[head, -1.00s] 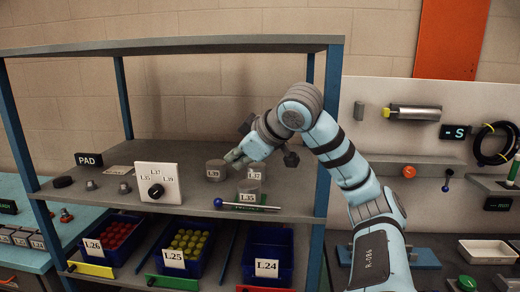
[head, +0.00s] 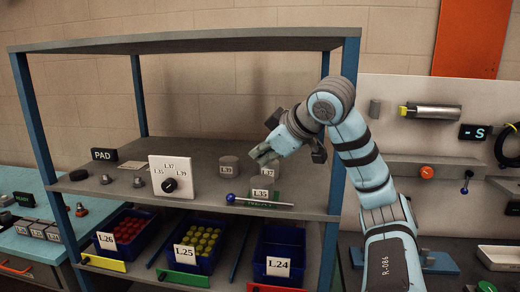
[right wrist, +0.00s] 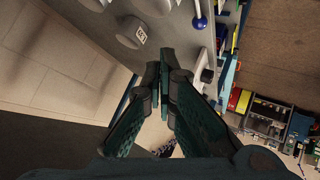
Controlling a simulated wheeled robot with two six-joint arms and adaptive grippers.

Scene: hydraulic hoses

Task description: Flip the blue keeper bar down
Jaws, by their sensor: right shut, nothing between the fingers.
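A thin silver bar with a blue ball end (head: 230,198) lies nearly level along the front of the grey shelf, in front of the block labelled L35 (head: 260,194). I take it for the keeper bar, though only the ball looks blue. Its blue ball also shows at the top of the right wrist view (right wrist: 200,22). My right gripper (head: 262,156) is shut and empty above the shelf, behind and above the bar, apart from it. In the right wrist view the closed fingertips (right wrist: 165,58) point towards the shelf. My left gripper is not in view.
Grey cylinders (head: 229,166) stand on the shelf near my gripper. A white dial panel (head: 171,178) stands left of them. Blue bins, one labelled L24 (head: 279,244), sit below. A blue shelf post (head: 331,250) stands close to my right arm. The shelf top (head: 48,46) spans overhead.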

